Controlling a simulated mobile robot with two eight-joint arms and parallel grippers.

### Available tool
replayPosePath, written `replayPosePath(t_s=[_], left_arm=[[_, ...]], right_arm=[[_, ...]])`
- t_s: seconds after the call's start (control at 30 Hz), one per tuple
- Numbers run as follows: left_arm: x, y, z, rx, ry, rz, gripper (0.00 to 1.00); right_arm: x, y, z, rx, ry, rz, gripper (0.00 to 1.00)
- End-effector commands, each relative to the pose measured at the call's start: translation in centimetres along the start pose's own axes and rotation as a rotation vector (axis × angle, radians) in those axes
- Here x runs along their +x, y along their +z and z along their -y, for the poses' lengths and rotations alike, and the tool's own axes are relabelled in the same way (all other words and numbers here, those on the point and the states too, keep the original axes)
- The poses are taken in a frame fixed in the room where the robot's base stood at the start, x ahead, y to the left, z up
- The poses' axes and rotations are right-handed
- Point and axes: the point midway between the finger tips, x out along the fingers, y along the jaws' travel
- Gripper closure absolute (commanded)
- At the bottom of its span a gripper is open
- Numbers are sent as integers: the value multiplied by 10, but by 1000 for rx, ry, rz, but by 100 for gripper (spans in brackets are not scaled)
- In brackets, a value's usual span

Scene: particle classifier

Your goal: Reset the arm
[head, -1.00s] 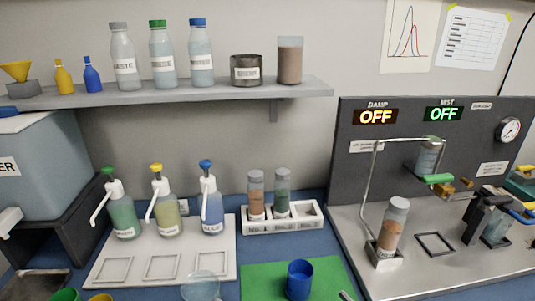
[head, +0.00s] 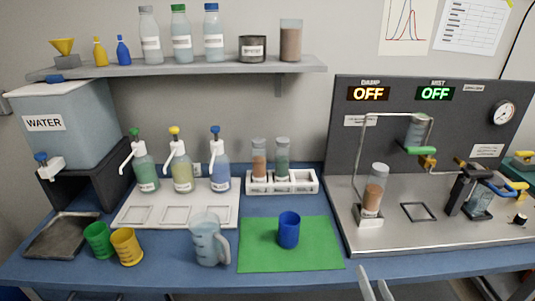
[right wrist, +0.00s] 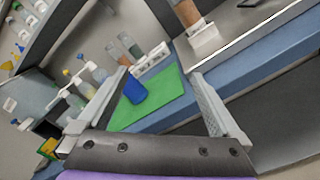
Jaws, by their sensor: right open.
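My right gripper (head: 376,285) shows at the bottom of the head view, in front of the bench's front edge and right of the green mat (head: 262,262). Its two fingers are apart with nothing between them. In the right wrist view the open fingers (right wrist: 152,100) frame the mat and the blue cup (right wrist: 135,90) from a distance. The blue cup (head: 289,230) stands upright on the mat, and the gripper does not touch it. My left gripper is not in view.
A clear jug (head: 207,240), a yellow cup (head: 127,246) and a green cup (head: 98,240) stand left of the mat. Pump bottles and a vial rack (head: 283,182) are behind. The metal station (head: 440,235) at right holds a vial (head: 375,190). Bench at lower right is clear.

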Motion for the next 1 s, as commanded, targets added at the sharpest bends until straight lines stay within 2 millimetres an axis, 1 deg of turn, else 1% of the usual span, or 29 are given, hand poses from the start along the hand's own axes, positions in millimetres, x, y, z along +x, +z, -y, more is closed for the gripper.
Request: replayPosePath(t_s=[0.03,0.07,0.1,0.17,0.2,0.27,0.3,0.33,0.4,0.47,0.5,0.57,0.6,0.67,0.7,0.8,1.0], left_arm=[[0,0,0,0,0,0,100],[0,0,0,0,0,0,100],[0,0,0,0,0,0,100],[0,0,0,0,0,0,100],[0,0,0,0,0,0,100],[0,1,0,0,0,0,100],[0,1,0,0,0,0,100],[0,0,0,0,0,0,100],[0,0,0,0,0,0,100],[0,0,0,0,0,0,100],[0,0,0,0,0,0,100],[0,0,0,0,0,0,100],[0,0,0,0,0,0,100],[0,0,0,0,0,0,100],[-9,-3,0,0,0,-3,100],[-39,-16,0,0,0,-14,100],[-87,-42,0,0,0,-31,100]], right_arm=[[-1,4,8,163,-68,27,0],[-2,5,15,272,-116,47,0],[-4,5,25,425,-184,75,0],[-11,0,40,675,-295,120,0],[-18,-7,50,843,-376,151,0],[-30,-22,63,1087,-501,201,0],[-40,-35,70,1236,-585,235,0],[-48,-44,73,1339,-647,261,0],[-67,-68,77,1548,-791,320,0],[-84,-88,76,1702,-912,371,0],[-96,-101,74,1789,-993,406,0],[-115,-119,68,1906,-1117,460,0],[-127,-131,63,1973,-1201,499,0],[-147,-147,54,2061,-1332,560,0],[-153,-145,44,2089,-1369,583,0],[-150,-119,24,2088,-1341,577,0],[-144,-79,-12,2096,-1319,568,0]])
